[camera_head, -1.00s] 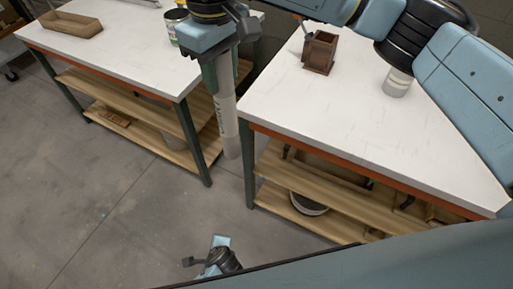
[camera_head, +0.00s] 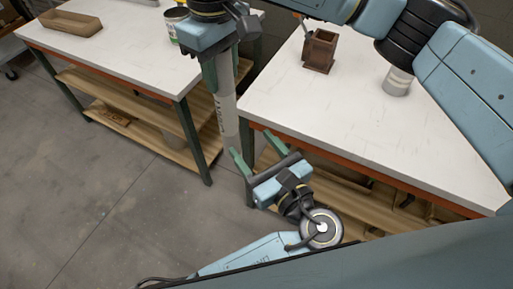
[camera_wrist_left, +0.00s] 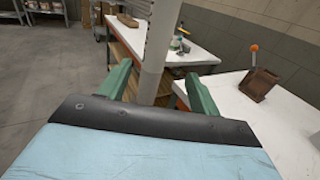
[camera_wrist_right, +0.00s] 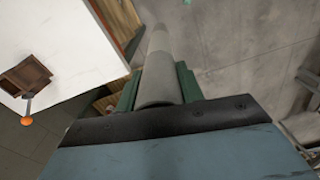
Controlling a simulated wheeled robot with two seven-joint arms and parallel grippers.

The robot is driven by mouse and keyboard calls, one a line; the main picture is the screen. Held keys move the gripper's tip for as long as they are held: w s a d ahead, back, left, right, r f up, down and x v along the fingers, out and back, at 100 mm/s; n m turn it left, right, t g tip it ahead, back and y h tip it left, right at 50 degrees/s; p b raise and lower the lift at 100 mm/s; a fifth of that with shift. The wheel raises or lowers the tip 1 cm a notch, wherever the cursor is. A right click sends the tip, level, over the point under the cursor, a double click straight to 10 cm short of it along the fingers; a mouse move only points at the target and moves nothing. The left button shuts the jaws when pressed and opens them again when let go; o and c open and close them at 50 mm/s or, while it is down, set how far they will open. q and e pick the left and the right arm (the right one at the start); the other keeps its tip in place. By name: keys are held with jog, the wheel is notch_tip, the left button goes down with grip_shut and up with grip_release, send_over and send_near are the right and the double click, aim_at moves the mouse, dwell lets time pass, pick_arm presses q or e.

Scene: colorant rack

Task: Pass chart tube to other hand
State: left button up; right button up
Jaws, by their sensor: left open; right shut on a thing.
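The chart tube (camera_head: 226,112) is a long pale grey cylinder hanging nearly upright. My right gripper (camera_head: 222,78) is shut around its upper part; the tube also shows between the green fingers in the right wrist view (camera_wrist_right: 160,68). My left gripper (camera_head: 256,148) is open near the tube's lower end. One left finger overlaps that end in the head view. In the left wrist view the tube (camera_wrist_left: 157,50) stands upright in the gap between the open fingers, without visible contact.
A white-topped bench (camera_head: 340,110) stands at right with a brown box (camera_head: 320,52) and a grey-white cylinder (camera_head: 397,82). Another bench (camera_head: 120,40) at left bears a wooden tray (camera_head: 72,24) and a can (camera_head: 175,22). A gap of floor lies between them.

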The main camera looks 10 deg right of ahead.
aim_at(227, 112)
pick_arm(q)
jog(key=x, duration=1.1)
jog(key=shift+w+a, duration=0.15)
jog(key=shift+w, duration=0.2)
jog(key=c, duration=1.1)
pick_arm(e)
jog(key=shift+a, duration=0.1)
jog(key=o, duration=1.3)
jog(key=shift+o, duration=0.2)
jog(key=shift+r, duration=0.1)
